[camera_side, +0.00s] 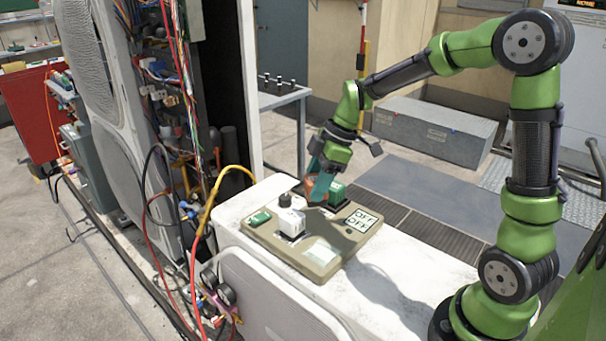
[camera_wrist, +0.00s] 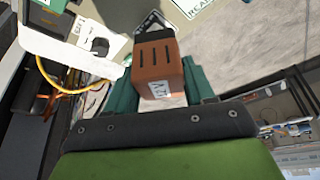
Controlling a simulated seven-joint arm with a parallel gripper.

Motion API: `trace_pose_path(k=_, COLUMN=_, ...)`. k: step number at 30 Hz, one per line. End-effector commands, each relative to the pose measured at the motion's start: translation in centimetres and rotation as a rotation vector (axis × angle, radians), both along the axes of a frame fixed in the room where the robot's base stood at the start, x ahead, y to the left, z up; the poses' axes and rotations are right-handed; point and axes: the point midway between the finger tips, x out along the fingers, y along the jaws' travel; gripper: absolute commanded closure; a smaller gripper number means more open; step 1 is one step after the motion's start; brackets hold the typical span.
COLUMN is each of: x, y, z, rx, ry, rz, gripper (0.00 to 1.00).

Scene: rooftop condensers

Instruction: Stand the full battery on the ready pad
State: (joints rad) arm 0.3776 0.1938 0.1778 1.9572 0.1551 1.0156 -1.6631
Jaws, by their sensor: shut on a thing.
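My gripper (camera_side: 320,178) is shut on an orange-brown battery (camera_wrist: 158,67), with a teal finger on either side of it. A pale pad lettered roughly "READ" (camera_wrist: 192,6) shows at the top of the wrist view, cut by the edge. I cannot tell whether the battery touches the board.
The board lies on a white unit (camera_side: 400,262). A yellow hose (camera_side: 210,198) runs at left.

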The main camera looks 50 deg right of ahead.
Motion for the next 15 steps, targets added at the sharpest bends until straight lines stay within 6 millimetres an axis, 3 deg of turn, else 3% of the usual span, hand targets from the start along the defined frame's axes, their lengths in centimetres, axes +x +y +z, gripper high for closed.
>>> trace_pose_path(k=3, x=-2.6, y=2.0, z=-0.5, rx=0.002, ry=0.000, rz=0.232, gripper=0.86)
trace_pose_path(k=7, x=-4.6, y=3.5, z=-1.1, rx=0.002, ry=0.000, rz=0.449, gripper=0.86)
trace_pose_path(k=15, x=-5.4, y=3.9, z=-2.6, rx=0.002, ry=0.000, rz=0.641, gripper=0.86)
